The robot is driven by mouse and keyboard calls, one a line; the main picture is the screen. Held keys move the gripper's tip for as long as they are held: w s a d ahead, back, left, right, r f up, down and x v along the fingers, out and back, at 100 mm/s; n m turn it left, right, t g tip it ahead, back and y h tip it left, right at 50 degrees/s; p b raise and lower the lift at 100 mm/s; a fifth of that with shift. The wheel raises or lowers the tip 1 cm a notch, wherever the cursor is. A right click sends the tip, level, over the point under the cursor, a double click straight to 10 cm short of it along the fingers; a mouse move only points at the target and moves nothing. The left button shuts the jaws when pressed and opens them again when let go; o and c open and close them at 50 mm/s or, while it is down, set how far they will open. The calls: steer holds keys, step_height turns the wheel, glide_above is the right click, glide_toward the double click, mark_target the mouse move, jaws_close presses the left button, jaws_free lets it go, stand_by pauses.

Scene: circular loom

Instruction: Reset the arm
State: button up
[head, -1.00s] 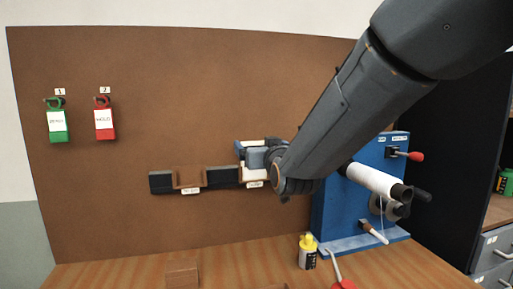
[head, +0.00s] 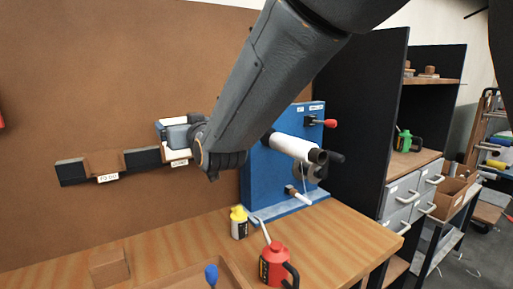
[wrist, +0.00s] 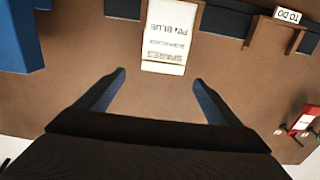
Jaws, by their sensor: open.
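My arm reaches from the upper right of the head view to the brown board. Its wrist end (head: 205,150) is in front of the board, near the rail of holders; the fingers are hard to make out there. In the wrist view my gripper (wrist: 160,78) has its two fingers wide apart with nothing between them. A white card (wrist: 163,42) with print, reading upside down, sits in a holder just beyond the fingertips. It is apart from them.
The dark rail has a holder labelled TO DO (head: 105,163). A blue machine (head: 262,185) with a white roll (head: 292,145) stands right of my arm. A yellow-capped bottle (head: 239,222), red oil can (head: 276,265) and wooden block (head: 109,266) are on the bench.

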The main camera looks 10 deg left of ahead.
steer(key=d+f+m+g+h, duration=0.1)
steer(key=d+f+g+h, duration=0.15)
steer(key=d+f, duration=0.6)
steer(key=d+f+m+g+h, duration=0.1)
steer(key=d+f+m+h, duration=0.3)
steer(key=d, duration=0.7)
steer(key=d+f+n+g+h, duration=0.1)
steer(key=d+f+h, duration=0.1)
steer(key=d+f, duration=0.6)
steer(key=s+d+f+m+g+h, duration=0.1)
steer(key=s+d+f+g, duration=0.3)
steer(key=s+d, duration=0.6)
steer(key=s+d+f+m+g+h, duration=0.2)
steer(key=s+d+f+m+g, duration=0.1)
steer(key=s+d, duration=0.8)
step_height(320, 180, down, 3)
steer(key=shift+s+r+g, duration=0.15)
steer(key=shift+s+g, duration=0.05)
steer(key=shift+g, duration=0.25)
steer(key=shift+d, duration=0.1)
